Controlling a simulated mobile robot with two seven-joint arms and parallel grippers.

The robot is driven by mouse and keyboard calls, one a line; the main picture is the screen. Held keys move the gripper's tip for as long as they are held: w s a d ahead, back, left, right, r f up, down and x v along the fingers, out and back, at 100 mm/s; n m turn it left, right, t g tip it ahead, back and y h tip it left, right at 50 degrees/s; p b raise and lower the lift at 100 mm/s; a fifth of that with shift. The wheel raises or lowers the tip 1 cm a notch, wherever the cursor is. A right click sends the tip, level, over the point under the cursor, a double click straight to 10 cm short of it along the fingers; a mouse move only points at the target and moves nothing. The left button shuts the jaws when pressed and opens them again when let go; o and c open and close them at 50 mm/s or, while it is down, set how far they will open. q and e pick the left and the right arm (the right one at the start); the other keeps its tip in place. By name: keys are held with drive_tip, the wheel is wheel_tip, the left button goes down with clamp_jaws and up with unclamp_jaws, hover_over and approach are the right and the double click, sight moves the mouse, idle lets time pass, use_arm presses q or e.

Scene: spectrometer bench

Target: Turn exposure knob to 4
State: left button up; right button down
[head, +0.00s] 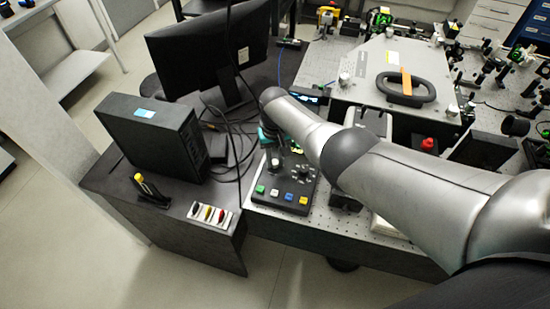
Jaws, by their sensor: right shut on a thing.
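My right arm reaches in from the right, and my right gripper (275,158) points down over the back left of the box. It is shut on what looks like a knob there, mostly hidden by the gripper and wrist. No knob label or scale can be read, so I cannot tell the setting. My left gripper is out of view.
A black computer case (150,135) and a monitor (210,50) stand left of the box, with loose cables between. A small tray of coloured items (210,214) lies at the desk's front. A grey cover with a black handle (405,90) and optics fill the back right.

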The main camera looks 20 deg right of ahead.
sight(275, 163)
idle(0.3)
drive_tip(key=c, duration=0.7)
unclamp_jaws()
drive_tip(key=shift+r, duration=0.1)
drive_tip(key=shift+r+p, duration=0.3)
drive_tip(key=shift+r, duration=0.05)
wheel_tip(275, 163, up, 5)
drive_tip(key=p, duration=0.3)
drive_tip(key=shift+r, duration=0.15)
wheel_tip(275, 163, up, 9)
drive_tip(key=p, duration=0.1)
